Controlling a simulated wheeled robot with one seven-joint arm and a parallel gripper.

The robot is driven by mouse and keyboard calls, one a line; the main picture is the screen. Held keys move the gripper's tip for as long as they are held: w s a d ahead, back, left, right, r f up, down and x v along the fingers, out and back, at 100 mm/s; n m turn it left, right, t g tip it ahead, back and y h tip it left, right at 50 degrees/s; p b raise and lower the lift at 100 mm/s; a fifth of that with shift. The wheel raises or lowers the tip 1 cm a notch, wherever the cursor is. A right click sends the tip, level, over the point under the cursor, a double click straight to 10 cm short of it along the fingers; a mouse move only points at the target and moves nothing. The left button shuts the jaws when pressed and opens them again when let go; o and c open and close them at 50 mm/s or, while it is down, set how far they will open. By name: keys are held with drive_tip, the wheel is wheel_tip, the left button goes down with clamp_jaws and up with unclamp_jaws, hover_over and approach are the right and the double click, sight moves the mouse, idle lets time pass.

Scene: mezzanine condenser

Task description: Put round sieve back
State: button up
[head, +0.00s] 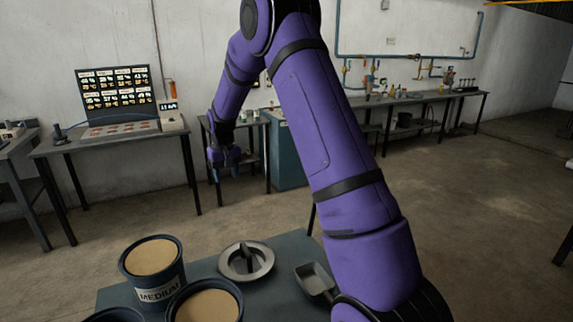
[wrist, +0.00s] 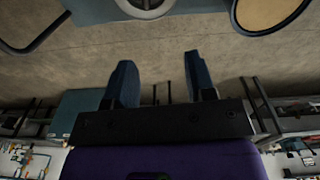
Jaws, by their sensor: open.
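A round grey metal piece (head: 246,272) with a raised bar across it lies on the dark table (head: 290,246) in front of me. It may be the round sieve, but no mesh can be made out. Its edge also shows at the top of the wrist view (wrist: 145,12). My gripper (head: 225,175) hangs in the air beyond that table, pointing down, well apart from the round piece. In the wrist view the two fingers (wrist: 158,72) stand apart with nothing between them.
A bucket labelled MEDIUM (head: 137,283) filled with tan material stands left of the round piece, with more buckets nearer. A grey scoop (head: 315,280) lies to the right. Benches with a screen (head: 117,92) and bottles line the wall. Open floor (head: 240,215) lies between.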

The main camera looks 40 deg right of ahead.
drive_tip(key=s+a+r+n+t, duration=0.1)
drive_tip(key=s+a+r, duration=0.3)
drive_tip(key=s+r, duration=0.55)
drive_tip(key=s+a+r+t, duration=0.1)
drive_tip(key=s+a+r, duration=0.3)
drive_tip(key=s+r, duration=0.55)
drive_tip(key=s+a+r+t, duration=0.1)
drive_tip(key=s+a, duration=0.1)
drive_tip(key=s, duration=0.9)
drive_tip(key=s+a+r+n+t, duration=0.1)
drive_tip(key=s+a, duration=0.1)
drive_tip(key=s, duration=1)
drive_tip(key=shift+r+t, duration=0.25)
drive_tip(key=shift+t, duration=0.15)
